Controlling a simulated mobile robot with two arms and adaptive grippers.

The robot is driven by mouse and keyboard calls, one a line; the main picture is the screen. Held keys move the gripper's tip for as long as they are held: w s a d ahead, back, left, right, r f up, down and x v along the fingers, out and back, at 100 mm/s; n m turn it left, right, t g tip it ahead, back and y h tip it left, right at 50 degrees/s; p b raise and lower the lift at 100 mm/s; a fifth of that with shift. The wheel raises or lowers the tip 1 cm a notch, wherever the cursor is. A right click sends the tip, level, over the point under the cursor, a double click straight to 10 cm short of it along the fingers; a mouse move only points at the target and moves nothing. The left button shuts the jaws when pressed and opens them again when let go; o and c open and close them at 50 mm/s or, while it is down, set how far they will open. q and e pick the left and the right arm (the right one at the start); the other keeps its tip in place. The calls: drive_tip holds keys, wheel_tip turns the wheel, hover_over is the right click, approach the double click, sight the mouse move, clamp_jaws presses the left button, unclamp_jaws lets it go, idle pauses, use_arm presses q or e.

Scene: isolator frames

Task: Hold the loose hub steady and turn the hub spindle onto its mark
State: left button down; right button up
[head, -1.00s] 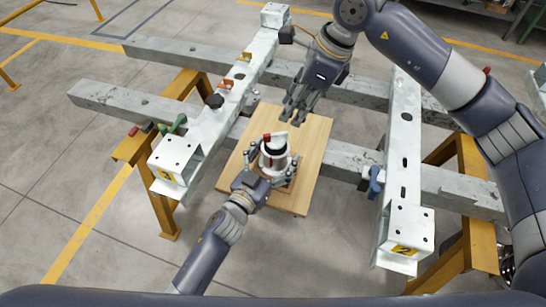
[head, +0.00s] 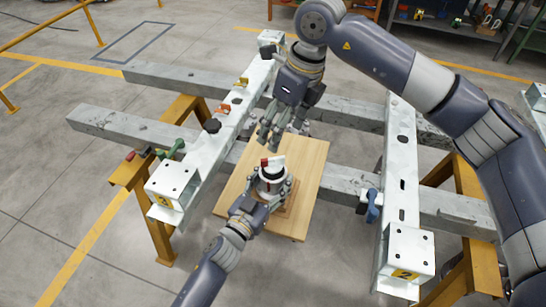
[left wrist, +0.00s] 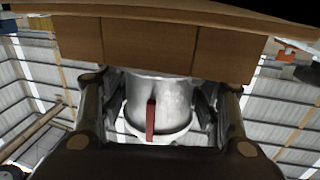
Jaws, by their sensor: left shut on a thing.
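The hub (head: 272,183) is a white cylinder with a dark band, upright on a wooden board. The spindle (head: 276,162) shows on top as a white piece with a red part beside it. My left gripper (head: 270,190) is shut around the hub from the near side. In the left wrist view, the pale hub (left wrist: 165,100) sits between my left fingers, with a red upright stripe on it. My right gripper (head: 270,142) points down just above and behind the spindle, apart from it. Its opening is unclear. I cannot make out the spindle's mark.
The wooden board (head: 308,175) lies across two grey beams (head: 345,171). White steel rails stand on the left (head: 190,165) and right (head: 403,180), with clamps and knobs. Yellow trestles (head: 170,215) hold the beams. Bare board surrounds the hub.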

sight(273, 158)
drive_tip(key=f+m+h, duration=0.1)
drive_tip(key=f+m, duration=0.1)
drive_tip(key=f, duration=0.1)
drive_tip(key=a+f+m, duration=0.1)
drive_tip(key=f+m, duration=0.2)
drive_tip(key=a+f+m+h, duration=0.1)
drive_tip(key=f+m, duration=0.2)
drive_tip(key=f, duration=0.1)
drive_tip(key=shift+w+h, duration=0.25)
drive_tip(key=shift+h, duration=0.05)
idle(0.4)
drive_tip(key=c, duration=1.1)
